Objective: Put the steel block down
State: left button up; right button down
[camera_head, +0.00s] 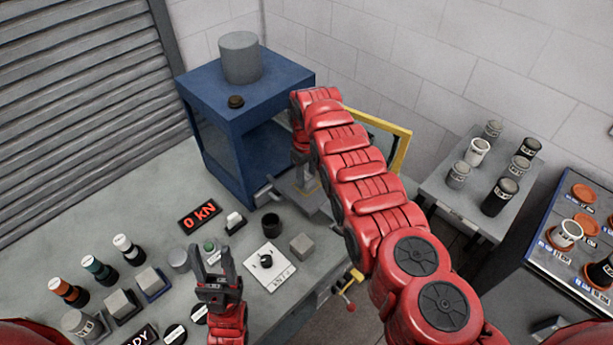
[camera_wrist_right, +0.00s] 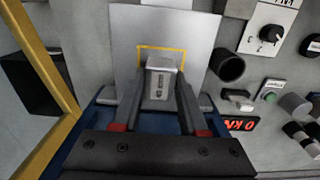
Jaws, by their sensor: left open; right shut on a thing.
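The steel block (camera_wrist_right: 160,88), grey with a small label, is between the fingers of my right gripper (camera_wrist_right: 162,100) in the right wrist view. Beyond it is a flat grey plate (camera_wrist_right: 118,35) with a yellow square outline (camera_wrist_right: 182,48); the block overlaps the outline's near part in this view. I cannot tell whether block and plate touch. In the head view my right arm reaches to the front of the blue press (camera_head: 228,120), and the held block is not clearly seen there. My left gripper (camera_head: 212,262) is open and empty above the bench.
A black cup (camera_head: 271,223), a knob panel (camera_head: 268,266) and a grey cube (camera_head: 301,246) stand near the plate. A red "0 kN" display (camera_head: 199,215) lies to its left. A yellow-framed guard (camera_head: 400,150) stands open at the press's right.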

aim_at(307, 176)
jog(key=shift+c, duration=2.2)
grip_release()
notch_tip(307, 176, up, 3)
jog(key=shift+f+p, duration=0.1)
jog(key=shift+p, duration=0.8)
notch_tip(307, 176, up, 9)
jog(key=b, duration=0.3)
